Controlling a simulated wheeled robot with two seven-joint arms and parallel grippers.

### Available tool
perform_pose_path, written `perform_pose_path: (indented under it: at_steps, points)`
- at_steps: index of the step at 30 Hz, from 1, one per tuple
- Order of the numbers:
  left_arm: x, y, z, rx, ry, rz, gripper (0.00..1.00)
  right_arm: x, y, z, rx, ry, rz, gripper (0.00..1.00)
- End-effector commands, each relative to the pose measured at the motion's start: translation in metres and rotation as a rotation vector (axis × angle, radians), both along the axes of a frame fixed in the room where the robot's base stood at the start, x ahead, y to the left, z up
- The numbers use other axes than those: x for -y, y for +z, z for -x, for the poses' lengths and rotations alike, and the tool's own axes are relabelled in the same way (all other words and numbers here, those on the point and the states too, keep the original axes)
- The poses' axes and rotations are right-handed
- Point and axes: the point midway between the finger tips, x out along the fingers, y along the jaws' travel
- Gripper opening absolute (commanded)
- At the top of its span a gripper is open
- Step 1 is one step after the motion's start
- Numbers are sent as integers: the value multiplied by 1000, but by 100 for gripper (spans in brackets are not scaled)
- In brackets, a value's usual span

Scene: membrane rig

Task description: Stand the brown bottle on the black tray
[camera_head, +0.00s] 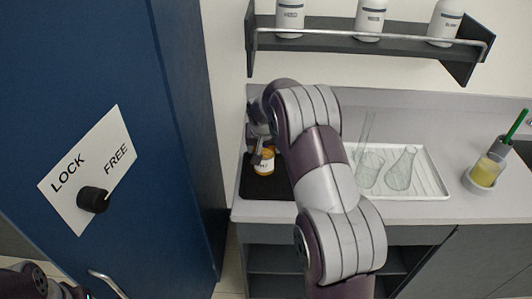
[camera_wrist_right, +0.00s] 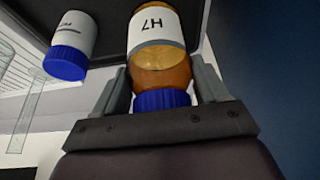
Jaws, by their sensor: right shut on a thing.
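The brown bottle (camera_head: 264,166) with a white label is over the black tray (camera_head: 262,188) in the head view. In the right wrist view the brown bottle (camera_wrist_right: 160,68) shows its H7 label and blue cap. My right gripper (camera_head: 262,148) is shut on it near the neck, with a finger on each side (camera_wrist_right: 163,88). The bottle looks about upright. I cannot tell whether its base touches the tray. My left gripper is not in view; only part of my left arm shows at the lower left.
A white bottle with a blue cap (camera_wrist_right: 72,42) stands close by in the wrist view. A white ribbed tray (camera_head: 428,180) with glassware lies right of my arm. A blue cabinet (camera_head: 170,120) stands left; a bottle shelf (camera_head: 330,45) hangs above. A yellow beaker (camera_head: 487,170) sits far right.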

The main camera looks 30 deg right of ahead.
Motion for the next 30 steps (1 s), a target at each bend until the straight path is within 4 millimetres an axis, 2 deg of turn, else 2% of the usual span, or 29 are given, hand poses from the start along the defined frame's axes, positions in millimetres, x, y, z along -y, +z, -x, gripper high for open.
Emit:
perform_pose_path:
  at_steps: [3,10,19,20,22,30]
  points:
    - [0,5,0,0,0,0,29,6,-7,-8,1,1,1,26]
    - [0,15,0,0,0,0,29,6,-43,-8,1,2,0,26]
    - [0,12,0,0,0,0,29,6,-48,-8,3,2,1,26]
    - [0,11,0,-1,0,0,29,6,-49,-8,0,2,0,76]
    - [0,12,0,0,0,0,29,6,-48,-8,0,2,0,99]
    - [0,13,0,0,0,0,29,5,-47,-8,0,2,0,99]
